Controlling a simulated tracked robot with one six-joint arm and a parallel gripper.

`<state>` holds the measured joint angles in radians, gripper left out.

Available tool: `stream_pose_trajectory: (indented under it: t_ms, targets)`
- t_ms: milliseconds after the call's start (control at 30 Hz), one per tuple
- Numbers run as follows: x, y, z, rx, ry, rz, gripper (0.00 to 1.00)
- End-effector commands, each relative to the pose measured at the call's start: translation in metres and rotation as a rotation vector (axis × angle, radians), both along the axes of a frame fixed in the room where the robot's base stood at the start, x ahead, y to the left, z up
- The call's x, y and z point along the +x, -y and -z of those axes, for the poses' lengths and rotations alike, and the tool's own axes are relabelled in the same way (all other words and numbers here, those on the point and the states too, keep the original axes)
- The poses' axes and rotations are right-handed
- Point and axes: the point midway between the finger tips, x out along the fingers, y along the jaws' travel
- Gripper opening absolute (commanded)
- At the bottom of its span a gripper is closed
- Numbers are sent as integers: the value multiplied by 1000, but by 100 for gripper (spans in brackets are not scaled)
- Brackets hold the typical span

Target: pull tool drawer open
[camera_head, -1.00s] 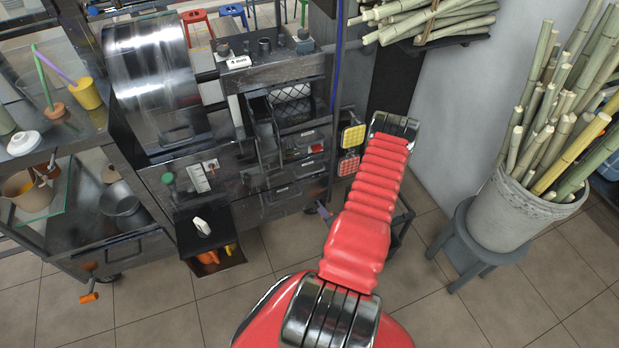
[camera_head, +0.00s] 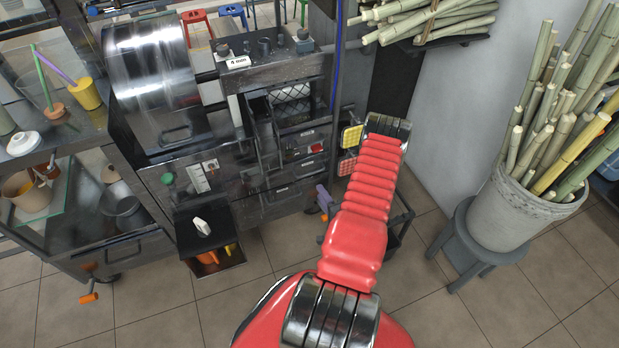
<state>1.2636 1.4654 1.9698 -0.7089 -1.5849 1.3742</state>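The dark metal press cabinet stands left of my arm. Its right part has a stack of drawer fronts (camera_head: 283,191) with small pale labels and dark handles. They look closed, and I cannot tell which one is the tool drawer. My red ribbed arm rises from the bottom middle, just right of the stack. My gripper's fingers cannot be made out. A small purple and orange piece shows at the arm's left edge, near the cabinet's lower right corner, and I cannot tell what it is.
A yellow swatter (camera_head: 352,137) hangs by the cabinet's right side. A grey bucket of cane (camera_head: 520,222) stands on a stool (camera_head: 473,252) at right. A low open shelf (camera_head: 207,229) juts out below the cabinet. The tiled floor (camera_head: 280,242) before the drawers is clear.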

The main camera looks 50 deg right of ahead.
Motion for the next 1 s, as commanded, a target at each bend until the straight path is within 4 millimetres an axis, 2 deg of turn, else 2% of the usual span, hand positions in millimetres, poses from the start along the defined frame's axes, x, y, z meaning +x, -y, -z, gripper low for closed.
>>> stream_pose_trajectory:
  t_ms: [700, 1000]
  targets:
    - [90, 53, 22, -1, 1, -2, 28]
    - [103, 60, 25, 2, 0, -1, 28]
